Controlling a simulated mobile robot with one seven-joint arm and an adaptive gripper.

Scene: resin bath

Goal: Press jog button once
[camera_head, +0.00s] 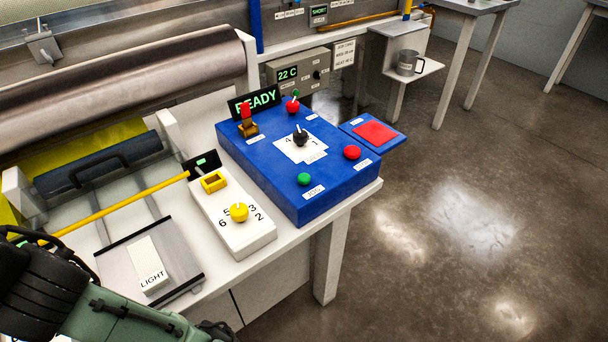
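The blue control box (243,156) stands on the white table. A green button (304,179) sits near its front corner, with a small white label (313,192) beside it that seems to read JOG. A red button (352,152) is to the right of the green one, with its own label. The tops of both buttons are uncovered. My green-grey and black arm (110,318) shows at the lower left, well apart from the box. I cannot make out gripper fingers in this view.
A black knob (299,137), a red lever (246,114) and a READY display (254,103) are on or behind the box. A white panel (236,244) with a yellow knob (239,212) stands between my arm and the box. A red pad (374,134) lies right. Open floor is beyond.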

